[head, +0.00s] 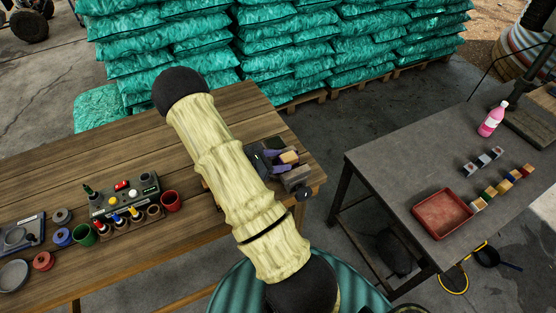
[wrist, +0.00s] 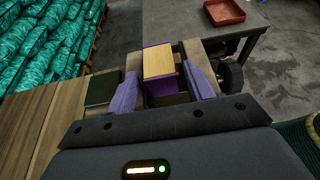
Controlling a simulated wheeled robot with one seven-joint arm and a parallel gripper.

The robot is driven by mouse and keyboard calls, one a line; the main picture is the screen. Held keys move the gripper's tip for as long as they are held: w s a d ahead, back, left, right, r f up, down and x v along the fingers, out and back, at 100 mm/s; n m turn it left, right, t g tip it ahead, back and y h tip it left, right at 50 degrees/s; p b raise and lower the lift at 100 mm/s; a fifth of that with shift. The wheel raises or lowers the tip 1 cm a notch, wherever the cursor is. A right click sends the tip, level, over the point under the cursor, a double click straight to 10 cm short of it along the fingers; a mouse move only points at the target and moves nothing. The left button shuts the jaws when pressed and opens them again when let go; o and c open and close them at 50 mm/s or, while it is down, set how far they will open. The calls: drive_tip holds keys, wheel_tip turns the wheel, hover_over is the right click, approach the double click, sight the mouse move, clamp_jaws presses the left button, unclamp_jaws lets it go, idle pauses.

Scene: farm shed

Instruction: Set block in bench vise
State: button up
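The block (wrist: 163,62), with a tan wooden top, sits at the bench vise (wrist: 195,48) on the wooden bench's right end; how deep it sits between the jaws is hard to tell. It also shows in the head view (head: 289,157), beside the vise (head: 296,177). My gripper (wrist: 161,72) has its purple fingers spread on either side of the block, with small gaps visible at both sides. Purple also shows around the block's edges. In the head view my arm covers part of the gripper (head: 277,160) and vise.
The wooden bench (head: 150,150) holds cups, a button box (head: 125,198) and a rack at left. A grey table (head: 385,165) at right holds a red tray (head: 442,212), several small cubes and a pink bottle (head: 492,119). Stacked teal sacks (head: 290,45) stand behind.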

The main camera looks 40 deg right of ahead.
drive_tip(key=shift+r, duration=0.1)
drive_tip(key=shift+r, duration=0.2)
drive_tip(key=b+v, duration=0.3)
drive_tip(key=v, duration=0.9)
drive_tip(key=shift+f, duration=0.1)
drive_tip(key=s+a+r+m+t+y, duration=0.2)
drive_tip(key=s+a+m+y, duration=0.1)
drive_tip(key=a+m+y, duration=0.1)
drive_tip(key=s+a+r+m+t+y, duration=0.1)
drive_tip(key=s+a+r+m+y, duration=0.2)
drive_tip(key=a+m, duration=0.3)
drive_tip(key=s+a+r+m+t+y, duration=0.2)
drive_tip(key=s+a+r+m+y, duration=0.1)
drive_tip(key=a+m+y, duration=0.2)
drive_tip(key=shift+s+r+t+y, duration=0.15)
drive_tip(key=shift+s+t+y, duration=0.15)
drive_tip(key=shift+y, duration=0.3)
drive_tip(key=shift+d+m, duration=0.15)
drive_tip(key=shift+m, duration=0.15)
